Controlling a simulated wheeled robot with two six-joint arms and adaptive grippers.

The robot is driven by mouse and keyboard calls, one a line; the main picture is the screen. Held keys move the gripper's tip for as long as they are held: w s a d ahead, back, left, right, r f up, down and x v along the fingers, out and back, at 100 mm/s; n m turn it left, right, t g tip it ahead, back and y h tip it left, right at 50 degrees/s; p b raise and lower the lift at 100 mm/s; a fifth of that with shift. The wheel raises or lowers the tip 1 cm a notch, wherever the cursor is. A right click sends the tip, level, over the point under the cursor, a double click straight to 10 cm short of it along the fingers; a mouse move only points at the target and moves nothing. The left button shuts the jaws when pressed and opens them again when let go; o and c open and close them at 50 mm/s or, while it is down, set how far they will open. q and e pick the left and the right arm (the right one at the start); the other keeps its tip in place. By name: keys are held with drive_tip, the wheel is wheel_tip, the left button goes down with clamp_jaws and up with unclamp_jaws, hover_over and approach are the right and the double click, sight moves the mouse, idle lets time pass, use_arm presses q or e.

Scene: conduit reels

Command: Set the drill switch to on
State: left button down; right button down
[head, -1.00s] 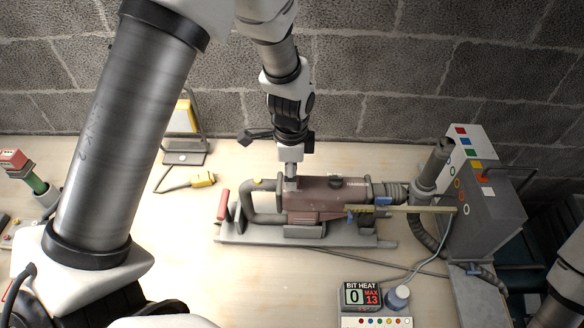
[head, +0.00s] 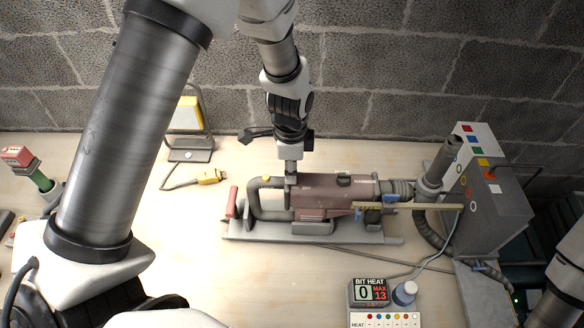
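The maroon drill (head: 330,205) lies on its side in a grey cradle (head: 355,238) on the table, its loop handle to the left and its nose to the right. My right gripper is out of view.
A grey box with coloured marks (head: 490,200) and a hose stands right. A work lamp (head: 188,120) stands behind. Bare table lies front left of the drill.

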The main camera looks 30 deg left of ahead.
use_arm(q)
drive_tip(key=shift+s+d+f, duration=0.1)
drive_tip(key=c, duration=1)
unclamp_jaws()
drive_tip(key=shift+d, duration=0.2)
drive_tip(key=shift+w, duration=0.3)
drive_tip(key=shift+s+a, duration=0.1)
drive_tip(key=shift+a, duration=0.1)
wheel_tip(320, 180, up, 12)
drive_tip(key=shift+d, duration=0.15)
